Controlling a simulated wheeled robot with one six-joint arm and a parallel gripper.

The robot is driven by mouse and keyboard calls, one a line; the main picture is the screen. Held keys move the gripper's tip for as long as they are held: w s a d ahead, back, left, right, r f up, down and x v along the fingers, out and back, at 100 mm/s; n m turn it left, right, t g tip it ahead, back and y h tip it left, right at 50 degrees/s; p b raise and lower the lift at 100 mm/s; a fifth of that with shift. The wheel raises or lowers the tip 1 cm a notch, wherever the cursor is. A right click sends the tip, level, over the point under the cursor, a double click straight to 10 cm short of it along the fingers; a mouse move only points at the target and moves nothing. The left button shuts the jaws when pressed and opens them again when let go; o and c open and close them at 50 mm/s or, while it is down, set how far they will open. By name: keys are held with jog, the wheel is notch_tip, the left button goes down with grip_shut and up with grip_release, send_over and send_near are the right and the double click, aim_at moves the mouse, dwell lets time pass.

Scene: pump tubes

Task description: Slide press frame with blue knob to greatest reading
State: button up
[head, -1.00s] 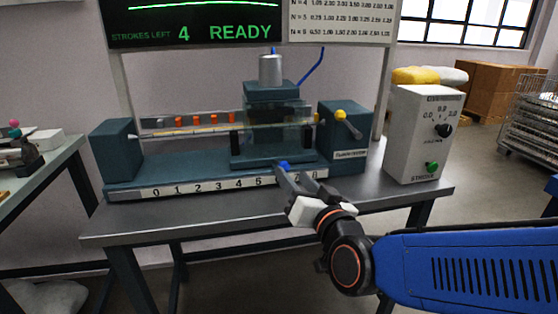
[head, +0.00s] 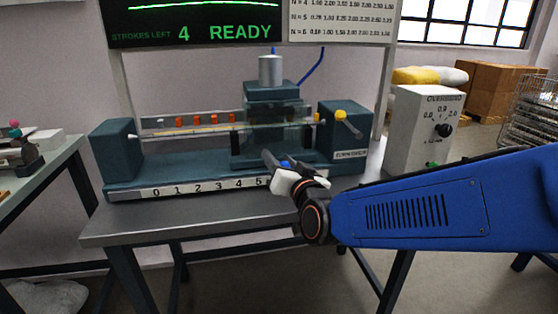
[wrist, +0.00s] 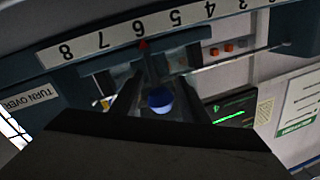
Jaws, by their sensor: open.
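The press frame (head: 238,149) is a dark teal carriage with a clear guard and a metal cylinder on top, on the right half of the bench rig. Its blue knob (head: 287,163) is at the front foot, partly hidden by my gripper (head: 275,162). In the wrist view the blue knob (wrist: 160,100) shows between the two dark fingers of my gripper (wrist: 157,97), which are apart. I cannot tell whether they touch it. A red pointer (wrist: 143,44) stands near 6 on the number scale (wrist: 122,33), which appears upside down there.
The scale (head: 205,186) runs along the rig's front edge; my gripper hides its upper numbers in the head view. A teal end block (head: 347,140) with a yellow knob stands right of the frame. A white control box (head: 415,130) is farther right, partly behind my arm.

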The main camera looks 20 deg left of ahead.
grip_shut()
jog(key=s+a, duration=0.2)
jog(key=a, duration=0.1)
jog(key=s+a, duration=0.1)
jog(key=shift+a, duration=0.35)
grip_release()
jog(key=v, duration=1.7)
